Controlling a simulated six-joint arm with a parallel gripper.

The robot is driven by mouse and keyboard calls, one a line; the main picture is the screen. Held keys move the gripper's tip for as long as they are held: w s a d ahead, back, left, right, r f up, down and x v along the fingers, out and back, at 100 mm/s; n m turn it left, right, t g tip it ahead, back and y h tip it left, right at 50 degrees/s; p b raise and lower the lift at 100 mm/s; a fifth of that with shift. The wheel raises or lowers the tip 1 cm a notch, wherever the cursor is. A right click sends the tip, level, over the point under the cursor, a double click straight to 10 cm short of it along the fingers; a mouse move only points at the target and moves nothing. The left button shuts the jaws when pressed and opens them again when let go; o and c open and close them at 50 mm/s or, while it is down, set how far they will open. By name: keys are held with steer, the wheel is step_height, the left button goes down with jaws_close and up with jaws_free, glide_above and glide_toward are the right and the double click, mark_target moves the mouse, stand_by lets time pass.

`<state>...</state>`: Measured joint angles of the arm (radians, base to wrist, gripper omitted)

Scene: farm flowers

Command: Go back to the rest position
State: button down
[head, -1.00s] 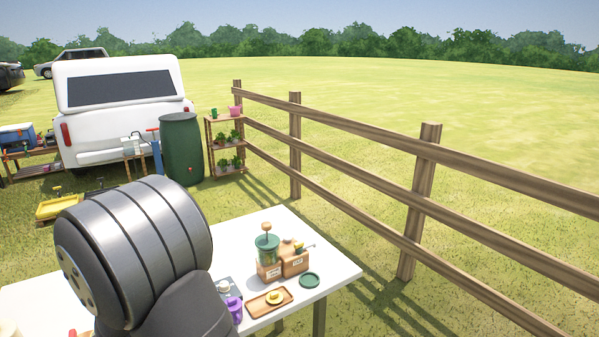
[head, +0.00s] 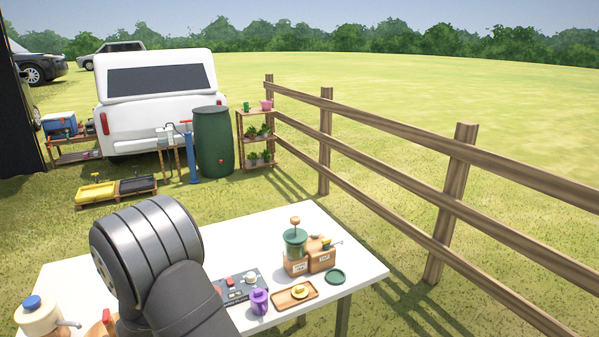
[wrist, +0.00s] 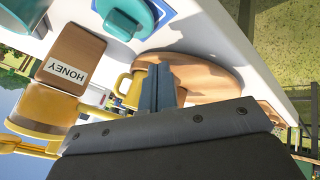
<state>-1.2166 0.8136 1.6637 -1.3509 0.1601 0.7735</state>
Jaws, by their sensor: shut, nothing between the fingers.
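My gripper (wrist: 158,88) shows in the wrist view with its dark fingers together and nothing between them. It is in front of a round wooden board (wrist: 205,75) and a yellow mug (wrist: 123,86) on the white table (wrist: 225,35). I cannot tell how far above the table it is. In the head view my arm stands over the left part of the table (head: 352,271), and the gripper itself is out of sight.
The wrist view shows a wooden box labelled HONEY (wrist: 70,57), a yellow pot (wrist: 43,108) and a teal lidded thing (wrist: 128,15) nearby. In the head view a green grinder (head: 295,242), a purple pitcher (head: 259,301) and a wooden tray (head: 310,287) stand right of my arm.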

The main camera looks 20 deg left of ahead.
steer(key=shift+w+a, duration=0.15)
steer(key=shift+w, duration=0.05)
steer(key=shift+s, duration=0.1)
stand_by(0.4)
steer(key=shift+s+d, duration=1.15)
steer(key=shift+d, duration=0.05)
steer(key=d+r, duration=0.6)
steer(key=r, duration=0.2)
steer(key=a+f, duration=0.4)
steer(key=f, duration=0.1)
steer(key=a+f, duration=0.2)
steer(key=f, duration=0.1)
steer(key=shift+w+a, duration=1.3)
steer(key=shift+a, duration=0.1)
steer(key=shift+s+a, duration=0.1)
steer(key=shift+s, duration=1.95)
